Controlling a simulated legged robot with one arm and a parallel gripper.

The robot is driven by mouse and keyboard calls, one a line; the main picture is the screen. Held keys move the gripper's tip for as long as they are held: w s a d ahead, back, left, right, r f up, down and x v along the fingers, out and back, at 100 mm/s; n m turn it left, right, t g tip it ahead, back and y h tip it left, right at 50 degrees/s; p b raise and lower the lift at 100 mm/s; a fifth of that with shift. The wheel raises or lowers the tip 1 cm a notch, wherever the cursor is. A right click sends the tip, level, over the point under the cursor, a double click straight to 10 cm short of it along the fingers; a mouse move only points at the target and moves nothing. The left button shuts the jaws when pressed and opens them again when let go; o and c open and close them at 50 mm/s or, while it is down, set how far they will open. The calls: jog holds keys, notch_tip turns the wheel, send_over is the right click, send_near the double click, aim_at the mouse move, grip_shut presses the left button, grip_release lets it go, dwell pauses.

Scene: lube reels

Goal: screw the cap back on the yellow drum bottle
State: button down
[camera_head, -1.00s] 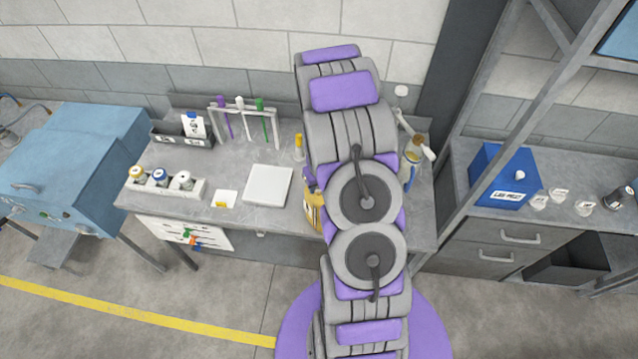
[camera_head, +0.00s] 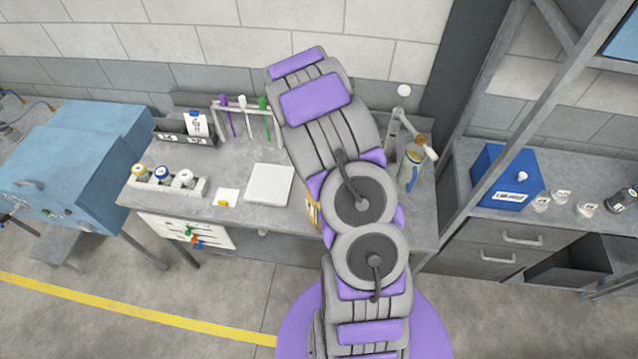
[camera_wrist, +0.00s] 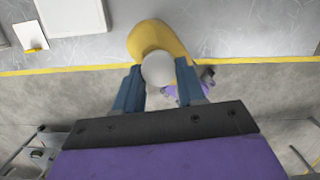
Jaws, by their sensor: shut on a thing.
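The yellow drum bottle (camera_wrist: 150,36) stands near the bench's front edge in the wrist view. In the head view only a sliver of the yellow bottle (camera_head: 313,212) shows beside my arm. A pale round cap (camera_wrist: 158,70) sits between the blue fingers of my gripper (camera_wrist: 159,77), which is shut on it. In the wrist view the cap overlaps the bottle's near side; whether it touches the neck cannot be told. The bottle's mouth is hidden. My gripper is hidden behind my arm in the head view.
On the grey bench (camera_head: 225,165) are a white pad (camera_head: 269,185), a rack of coloured tubes (camera_head: 245,115) and a holder with several small bottles (camera_head: 165,180). A bottle with a yellowish top (camera_head: 412,165) stands right of my arm. A blue box (camera_head: 505,178) is farther right.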

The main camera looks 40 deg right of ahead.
jog(key=shift+m, duration=0.8)
jog(key=m, duration=0.3)
jog(key=shift+w+a+g, duration=0.15)
jog(key=shift+g, duration=0.15)
jog(key=shift+c, duration=1.3)
grip_release()
